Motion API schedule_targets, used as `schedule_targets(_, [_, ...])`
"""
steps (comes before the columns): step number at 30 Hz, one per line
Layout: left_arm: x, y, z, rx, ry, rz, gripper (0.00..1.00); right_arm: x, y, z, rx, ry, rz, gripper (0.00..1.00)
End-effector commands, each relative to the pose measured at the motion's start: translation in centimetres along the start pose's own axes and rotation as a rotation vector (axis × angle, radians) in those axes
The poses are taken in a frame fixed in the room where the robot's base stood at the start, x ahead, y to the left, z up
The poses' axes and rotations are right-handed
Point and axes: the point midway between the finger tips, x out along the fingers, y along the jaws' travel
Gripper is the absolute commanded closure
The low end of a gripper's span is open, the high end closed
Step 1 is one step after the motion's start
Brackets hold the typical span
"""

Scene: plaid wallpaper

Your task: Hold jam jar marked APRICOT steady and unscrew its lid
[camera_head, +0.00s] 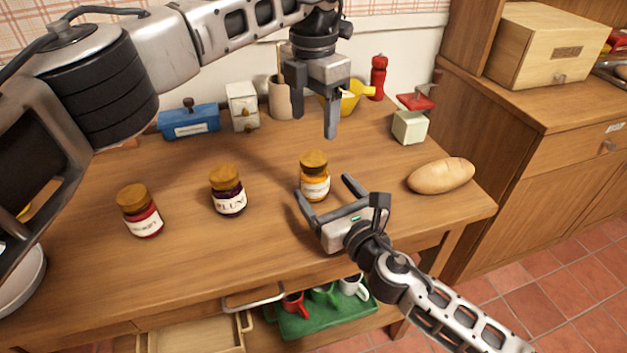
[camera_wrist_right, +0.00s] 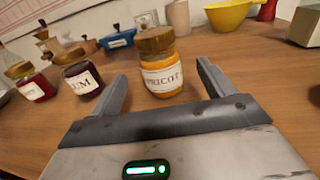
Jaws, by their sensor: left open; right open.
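The apricot jam jar (camera_head: 315,186) stands upright on the table, with orange jam, a white label and a gold-brown lid (camera_head: 314,160). In the right wrist view the jar (camera_wrist_right: 160,78) stands just beyond the fingertips, its label partly readable as APRICOT. My right gripper (camera_head: 325,188) is open, low over the table, with its fingers pointing at the jar from the front. In the right wrist view a finger of it lies to each side of the jar, not touching it. My left gripper (camera_head: 315,132) is open, pointing down above the jar, apart from the lid.
A plum jar (camera_head: 229,200) and a red jar (camera_head: 142,220) stand to the left. A bread loaf (camera_head: 441,175) lies to the right. Behind are a blue box (camera_head: 189,121), a yellow bowl (camera_head: 345,104) and a red-topped grinder (camera_head: 410,126).

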Motion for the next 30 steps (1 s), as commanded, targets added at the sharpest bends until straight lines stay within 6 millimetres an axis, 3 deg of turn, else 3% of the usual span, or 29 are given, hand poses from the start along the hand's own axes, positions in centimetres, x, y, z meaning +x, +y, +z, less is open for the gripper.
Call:
schedule_targets(7, [0.0, 0.0, 0.0, 0.0, 0.0, -0.001, 0.34, 3.4, 0.0, 0.1, 0.002, -0.001, -0.001, 0.19])
schedule_targets(20, [0.0, 0.0, 0.0, 0.0, 0.0, -0.001, 0.34, 4.2, 0.0, 0.0, 0.002, 0.0, -0.001, 0.19])
schedule_targets(28, [0.0, 0.0, 0.0, 0.0, 0.0, -0.001, 0.34, 4.2, 0.0, 0.0, 0.002, 0.001, -0.001, 0.94])
schedule_targets(29, [0.0, 0.0, 0.0, 0.002, 0.0, -0.001, 0.34, 4.2, 0.0, 0.0, 0.002, 0.001, -0.001, 1.0])
schedule_targets(30, [0.0, 0.0, 0.0, 0.009, 0.0, -0.001, 0.34, 4.2, 0.0, 0.0, 0.002, 0.001, -0.001, 1.0])
